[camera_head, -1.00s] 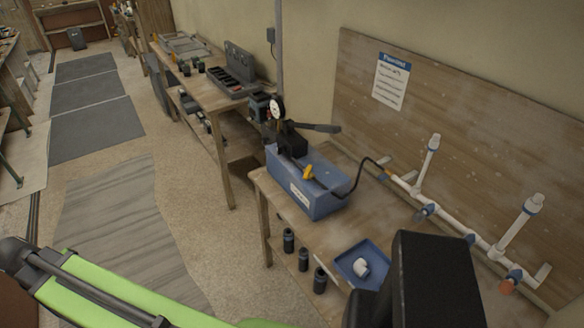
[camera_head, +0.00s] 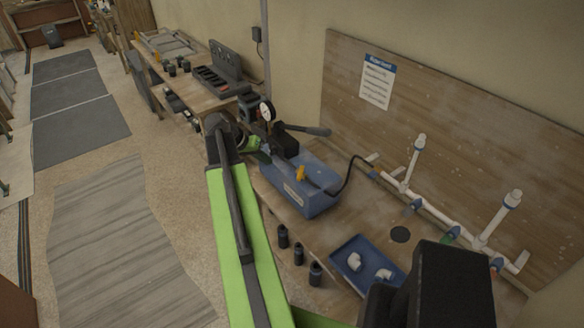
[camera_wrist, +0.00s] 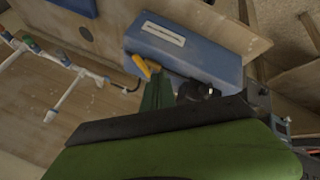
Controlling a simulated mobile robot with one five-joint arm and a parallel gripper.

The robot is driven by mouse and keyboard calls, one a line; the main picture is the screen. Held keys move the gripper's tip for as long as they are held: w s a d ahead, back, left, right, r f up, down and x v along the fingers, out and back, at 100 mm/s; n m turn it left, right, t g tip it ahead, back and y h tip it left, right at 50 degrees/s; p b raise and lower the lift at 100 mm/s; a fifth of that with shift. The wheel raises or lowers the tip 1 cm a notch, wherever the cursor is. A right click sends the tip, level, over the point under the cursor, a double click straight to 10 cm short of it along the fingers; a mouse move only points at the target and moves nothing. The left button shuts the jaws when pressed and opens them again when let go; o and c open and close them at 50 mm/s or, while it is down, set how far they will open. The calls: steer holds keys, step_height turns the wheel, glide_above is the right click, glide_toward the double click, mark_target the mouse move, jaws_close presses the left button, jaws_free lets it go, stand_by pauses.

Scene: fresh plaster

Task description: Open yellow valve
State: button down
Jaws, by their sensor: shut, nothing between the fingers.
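The yellow valve handle (camera_head: 300,173) is on the front side of a blue box-shaped pump (camera_head: 318,200) on the wooden bench. In the wrist view the yellow handle (camera_wrist: 141,66) stands beside the blue box (camera_wrist: 185,50). My gripper (camera_wrist: 155,78) is shut and empty, with its green fingers pointing at the box close to the handle. Whether they touch it I cannot tell. In the head view my gripper (camera_head: 268,150) is at the left end of the pump, left of and above the handle, partly hidden by my arm.
A pressure gauge (camera_head: 266,111) and a black lever (camera_head: 305,130) rise from the pump. A black hose runs to white pipes (camera_head: 430,207) on the right. A blue tray (camera_head: 347,271) with white fittings and several black cylinders (camera_head: 299,254) are at the front. Floor is open at left.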

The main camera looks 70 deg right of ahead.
mark_target(300, 176)
steer(key=s+d+f+b, duration=0.4)
steer(key=s+f+b, duration=0.4)
steer(key=shift+d, duration=0.3)
stand_by(0.4)
